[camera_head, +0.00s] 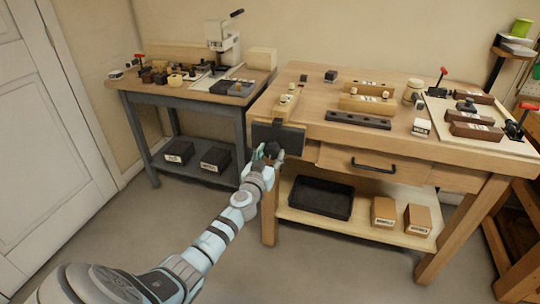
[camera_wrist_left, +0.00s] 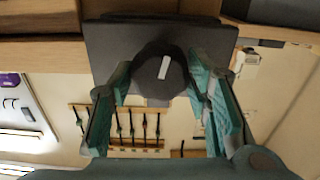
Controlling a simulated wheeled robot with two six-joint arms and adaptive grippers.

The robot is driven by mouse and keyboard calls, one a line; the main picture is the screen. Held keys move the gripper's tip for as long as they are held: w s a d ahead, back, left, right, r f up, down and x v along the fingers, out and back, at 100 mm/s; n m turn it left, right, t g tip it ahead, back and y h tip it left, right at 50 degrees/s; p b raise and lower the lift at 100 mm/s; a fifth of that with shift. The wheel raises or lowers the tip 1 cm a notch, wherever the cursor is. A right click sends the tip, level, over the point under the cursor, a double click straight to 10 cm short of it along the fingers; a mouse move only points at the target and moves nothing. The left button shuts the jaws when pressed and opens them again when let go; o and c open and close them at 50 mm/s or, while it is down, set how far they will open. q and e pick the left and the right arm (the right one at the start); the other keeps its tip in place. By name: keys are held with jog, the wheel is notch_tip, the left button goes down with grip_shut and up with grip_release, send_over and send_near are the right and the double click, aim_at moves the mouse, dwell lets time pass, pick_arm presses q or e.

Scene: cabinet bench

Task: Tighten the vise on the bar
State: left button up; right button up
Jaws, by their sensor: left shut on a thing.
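The vise (camera_head: 284,136) is a dark block on the front left corner of the wooden bench. Its dark round knob (camera_wrist_left: 160,72), with a white mark slightly tilted from upright, faces the left wrist camera in front of the dark jaw plate (camera_wrist_left: 110,42). My left gripper (camera_head: 268,152) reaches up to the front of the vise. In the left wrist view its teal fingers (camera_wrist_left: 160,85) are shut on the knob, one on each side. I cannot clearly make out the bar between the jaws. My right gripper is not in view.
The bench top (camera_head: 310,120) holds wooden blocks, a dark strip with holes (camera_head: 358,119) and red-handled clamps (camera_head: 516,127). A drawer handle (camera_head: 373,165) sticks out to the right of the vise. A black tray (camera_head: 320,197) and boxes stand on the shelf below. The floor in front is clear.

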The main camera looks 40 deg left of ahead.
pick_arm(q)
jog(key=shift+m, duration=1.8)
jog(key=o, duration=1)
jog(key=p+v, duration=0.1)
jog(key=v, duration=0.6)
